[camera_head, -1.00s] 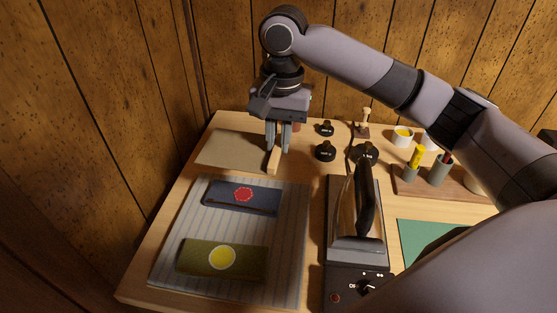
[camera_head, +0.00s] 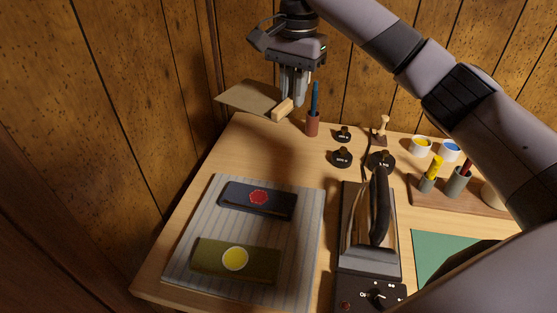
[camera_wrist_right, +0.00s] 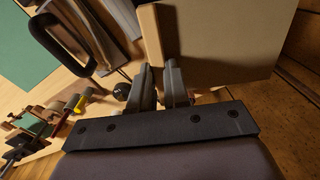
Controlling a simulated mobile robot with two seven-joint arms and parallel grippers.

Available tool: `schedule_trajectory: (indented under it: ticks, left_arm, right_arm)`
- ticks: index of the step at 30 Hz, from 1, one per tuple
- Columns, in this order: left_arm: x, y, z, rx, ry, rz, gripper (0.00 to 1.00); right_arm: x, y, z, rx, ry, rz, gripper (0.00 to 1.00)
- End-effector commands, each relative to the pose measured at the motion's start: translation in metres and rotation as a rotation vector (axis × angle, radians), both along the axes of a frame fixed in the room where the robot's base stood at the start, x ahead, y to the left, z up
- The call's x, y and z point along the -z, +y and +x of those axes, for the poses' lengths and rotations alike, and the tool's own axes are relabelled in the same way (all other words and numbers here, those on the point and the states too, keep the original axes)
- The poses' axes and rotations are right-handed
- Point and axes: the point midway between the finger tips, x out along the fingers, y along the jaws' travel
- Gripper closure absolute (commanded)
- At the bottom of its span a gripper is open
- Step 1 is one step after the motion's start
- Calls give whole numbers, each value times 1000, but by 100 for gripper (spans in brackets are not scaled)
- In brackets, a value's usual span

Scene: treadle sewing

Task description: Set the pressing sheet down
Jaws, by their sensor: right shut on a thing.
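The pressing sheet (camera_head: 247,97) is a thin tan sheet with a pale wooden grip bar (camera_head: 283,110) on its edge. My right gripper (camera_head: 293,101) is shut on that bar and holds the sheet raised above the back left of the table. In the right wrist view the sheet (camera_wrist_right: 225,40) spreads out beyond the fingers, with the bar (camera_wrist_right: 151,36) at its left edge. A striped cloth pad (camera_head: 232,228) lies flat at the front left. On it are a dark blue piece with a red patch (camera_head: 258,198) and an olive piece with a yellow patch (camera_head: 235,258). My left gripper is out of view.
An iron (camera_head: 380,213) stands on its base right of the pad. Black weights (camera_head: 341,157), a reddish cup with a blue stick (camera_head: 312,122), and a wooden tray (camera_head: 455,194) of pots stand behind. The table's back left is bare.

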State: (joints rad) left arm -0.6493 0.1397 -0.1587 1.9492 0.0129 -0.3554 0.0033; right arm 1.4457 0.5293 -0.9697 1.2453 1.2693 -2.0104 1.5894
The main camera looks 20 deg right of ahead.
Motion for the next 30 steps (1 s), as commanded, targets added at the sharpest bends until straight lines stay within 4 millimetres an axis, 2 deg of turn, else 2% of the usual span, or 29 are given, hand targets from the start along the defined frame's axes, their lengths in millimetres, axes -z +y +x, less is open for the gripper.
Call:
schedule_trajectory:
  ticks: [10,15,22,26,30]
  left_arm:
    - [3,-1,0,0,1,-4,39]
    - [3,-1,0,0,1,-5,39]
    - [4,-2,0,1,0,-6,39]
    - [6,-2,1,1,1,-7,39]
    - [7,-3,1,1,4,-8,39]
  right_arm:
    - [22,-26,40,296,19,-4,100]
    - [35,-35,48,399,23,-6,100]
    - [48,-41,50,452,24,-10,100]
    - [73,-42,50,455,27,-12,100]
    - [110,-42,49,455,27,-12,100]
